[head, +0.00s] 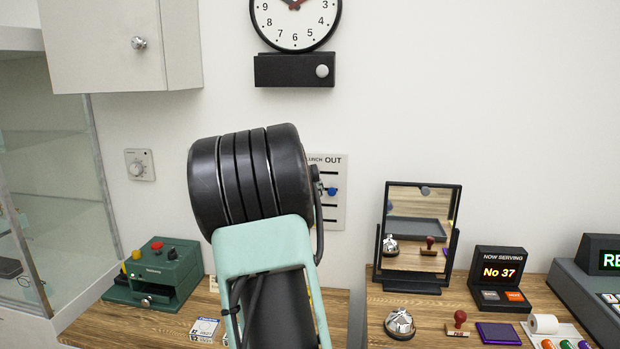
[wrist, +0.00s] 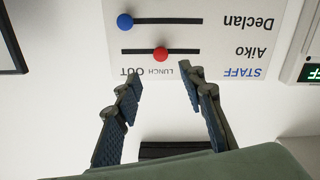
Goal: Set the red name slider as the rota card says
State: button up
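In the wrist view, which shows the board upside down, the white staff board (wrist: 225,45) carries name rows with sliders. The red slider (wrist: 160,54) is on Aiko's row, in line with the LUNCH label. The blue slider (wrist: 125,21) is on Declan's row, near the OUT end. My gripper (wrist: 161,78) is open and empty, its fingertips apart and pointing at the board, with the red slider showing just past the gap. One finger covers part of the heading line. I cannot identify a readable rota card.
In the head view a black box (head: 294,70) hangs under the clock (head: 296,22), above the board. A mirror (head: 416,283) stands right of the board.

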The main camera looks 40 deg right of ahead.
aim_at(312, 174)
jog(key=p+x, duration=0.2)
jog(key=x, duration=0.8)
jog(key=shift+w, duration=0.15)
grip_shut()
jog(key=shift+a, duration=0.1)
